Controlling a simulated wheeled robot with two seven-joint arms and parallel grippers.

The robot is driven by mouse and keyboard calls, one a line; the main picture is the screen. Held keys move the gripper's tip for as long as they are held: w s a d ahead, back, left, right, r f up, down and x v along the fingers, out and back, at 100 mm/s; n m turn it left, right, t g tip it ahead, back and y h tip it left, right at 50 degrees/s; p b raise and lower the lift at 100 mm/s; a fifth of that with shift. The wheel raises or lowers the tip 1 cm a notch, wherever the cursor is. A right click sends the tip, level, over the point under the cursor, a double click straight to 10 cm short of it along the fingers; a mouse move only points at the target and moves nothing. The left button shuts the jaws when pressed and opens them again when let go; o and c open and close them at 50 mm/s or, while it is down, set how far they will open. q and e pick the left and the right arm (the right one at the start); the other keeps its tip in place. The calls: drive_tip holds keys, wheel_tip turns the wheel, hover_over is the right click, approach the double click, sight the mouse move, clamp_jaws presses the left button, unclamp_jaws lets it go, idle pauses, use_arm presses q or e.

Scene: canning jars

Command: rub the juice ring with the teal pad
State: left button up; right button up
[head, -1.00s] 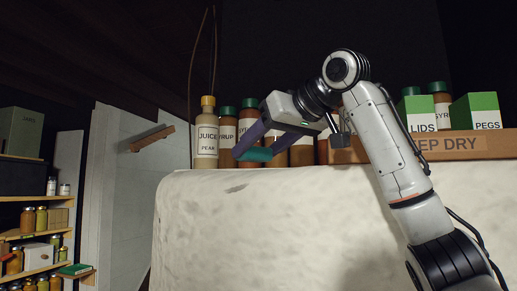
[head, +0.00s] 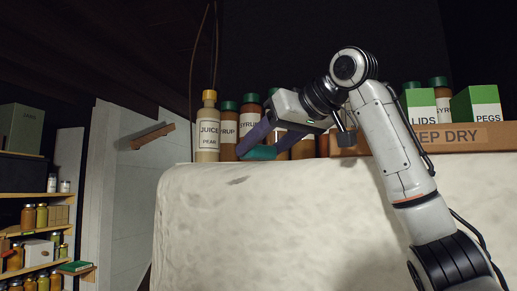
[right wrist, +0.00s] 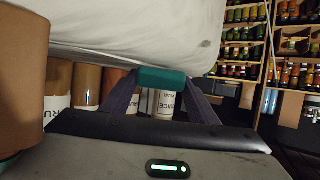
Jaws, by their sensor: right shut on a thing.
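The teal pad (head: 260,153) is held between the two purple fingers of my right gripper (head: 258,150), just above the far edge of the pale cloth-like surface (head: 310,215). In the right wrist view the pad (right wrist: 162,78) spans the fingertips, its edge overlapping the white surface in the picture; I cannot tell whether they touch. A dark grey smudge (head: 238,181), possibly the juice ring, lies on the pale surface below and left of the pad in the head view. A dark mark (right wrist: 206,43) also shows in the wrist view. My left gripper is not in view.
A yellow-capped juice bottle (head: 208,130) stands left of my gripper at the back. Syrup bottles (head: 228,128) stand close behind the fingers. A box marked KEEP DRY (head: 455,137) and green-topped boxes (head: 475,106) are at right. The front of the pale surface is clear.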

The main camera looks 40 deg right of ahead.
sight(276, 149)
drive_tip(key=shift+s+d+f, duration=0.15)
drive_tip(key=shift+s+d, duration=0.25)
drive_tip(key=shift+d, duration=0.2)
drive_tip(key=shift+s+d, duration=0.85)
drive_tip(key=shift+s, duration=0.25)
drive_tip(key=shift+s+d+r, duration=0.25)
drive_tip(key=shift+s+d, duration=0.75)
drive_tip(key=shift+s, duration=0.15)
drive_tip(key=shift+a, duration=0.15)
drive_tip(key=shift+r, duration=0.1)
drive_tip(key=shift+w+a+r+p, duration=0.15)
drive_tip(key=shift+w+a+p, duration=0.25)
drive_tip(key=shift+w+a, duration=0.05)
drive_tip(key=shift+w+a+p, duration=0.35)
drive_tip(key=shift+w+a, duration=0.05)
drive_tip(key=shift+w, duration=0.35)
drive_tip(key=shift+w+a, duration=0.45)
drive_tip(key=shift+w, duration=0.05)
drive_tip(key=shift+w+a+r, duration=0.15)
drive_tip(key=shift+w+a, duration=1)
drive_tip(key=shift+w, duration=0.2)
drive_tip(key=shift+w+d, duration=0.3)
drive_tip(key=shift+d, duration=0.15)
drive_tip(key=shift+s+d+f, duration=0.25)
drive_tip(key=shift+s+d, duration=0.6)
drive_tip(key=shift+s, duration=0.05)
drive_tip(key=shift+f, duration=0.1)
